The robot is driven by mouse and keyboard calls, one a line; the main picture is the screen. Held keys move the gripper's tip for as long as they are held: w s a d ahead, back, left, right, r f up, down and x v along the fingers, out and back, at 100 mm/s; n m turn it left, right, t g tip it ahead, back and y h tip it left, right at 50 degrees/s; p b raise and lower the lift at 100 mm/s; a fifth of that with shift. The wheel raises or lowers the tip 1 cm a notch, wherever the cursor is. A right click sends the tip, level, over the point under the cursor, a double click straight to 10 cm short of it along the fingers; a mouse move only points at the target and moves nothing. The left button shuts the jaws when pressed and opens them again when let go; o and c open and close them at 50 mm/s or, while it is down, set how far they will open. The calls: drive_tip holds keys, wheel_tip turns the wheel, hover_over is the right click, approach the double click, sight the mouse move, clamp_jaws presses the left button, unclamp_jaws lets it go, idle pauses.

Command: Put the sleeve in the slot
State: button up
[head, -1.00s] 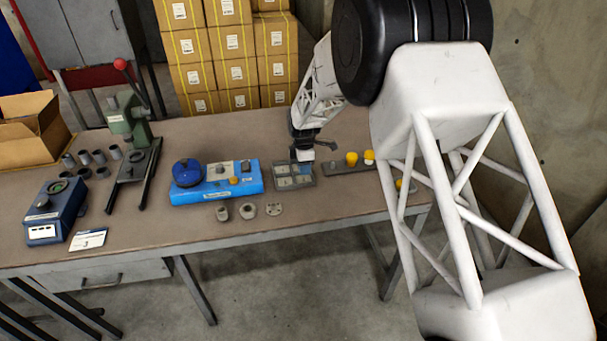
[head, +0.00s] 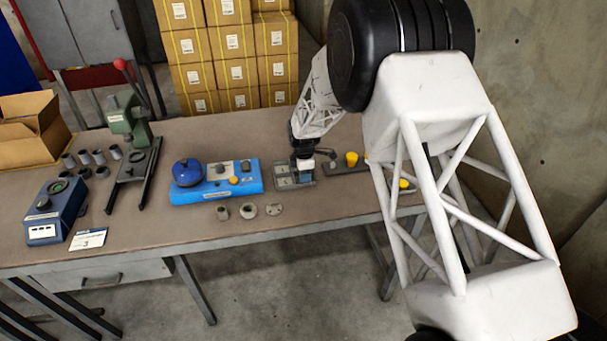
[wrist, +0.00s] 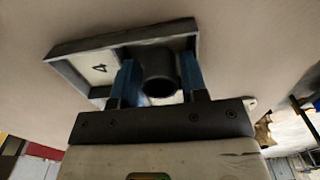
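My gripper (head: 304,166) is over the right part of a small grey tray (head: 283,187) on the bench. In the wrist view, the blue fingers of my gripper (wrist: 159,68) are on both sides of a dark grey sleeve (wrist: 160,78) and appear closed on it. The sleeve's round open end faces the camera. Behind it is the tray (wrist: 70,50), with a pale compartment marked 4 to the left of the sleeve. The sleeve covers part of the tray. I cannot tell whether its far end is inside a slot, touching the tray, or above it.
A blue fixture (head: 215,190) stands left of the tray. A dark strip with yellow knobs (head: 351,160) lies to the right. Loose grey parts (head: 248,210) lie near the front edge. A green press (head: 128,125) and several grey cylinders stand further left.

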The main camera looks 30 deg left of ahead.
drive_tip(key=shift+r, duration=0.15)
wheel_tip(320, 180, up, 12)
idle(0.9)
idle(0.6)
drive_tip(key=shift+d, duration=0.1)
